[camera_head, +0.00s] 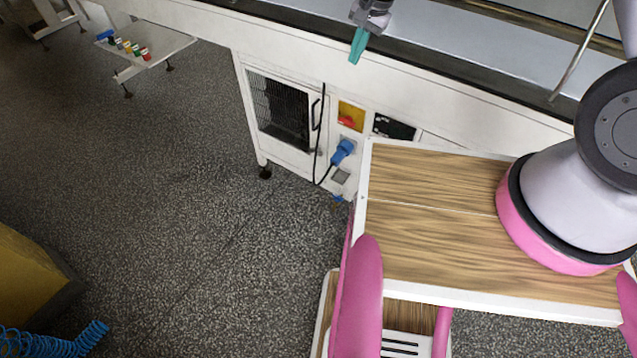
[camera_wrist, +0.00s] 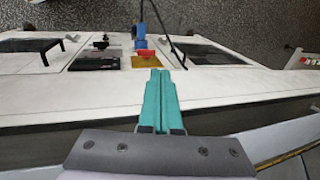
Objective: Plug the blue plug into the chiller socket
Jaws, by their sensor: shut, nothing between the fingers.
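The blue plug (camera_head: 338,157) is at the blue chiller socket (camera_head: 348,144) on the white machine's lower front panel. It points into the socket and looks seated, though the joint is too small to be sure. A black cable (camera_head: 317,165) hangs from the plug in a loop. The plug also shows as a small blue shape in the wrist view (camera_wrist: 140,29). My gripper (camera_head: 355,61) has teal fingers, pressed together and empty. It is above and apart from the plug, in front of the machine's upper edge. The fingers also show in the wrist view (camera_wrist: 159,72).
A red switch on a yellow plate (camera_head: 350,115) sits just above the socket. A dark grille (camera_head: 279,110) is to its left. My wooden-topped base is close to the panel's right. Several coloured items lie on a low white table (camera_head: 160,50).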

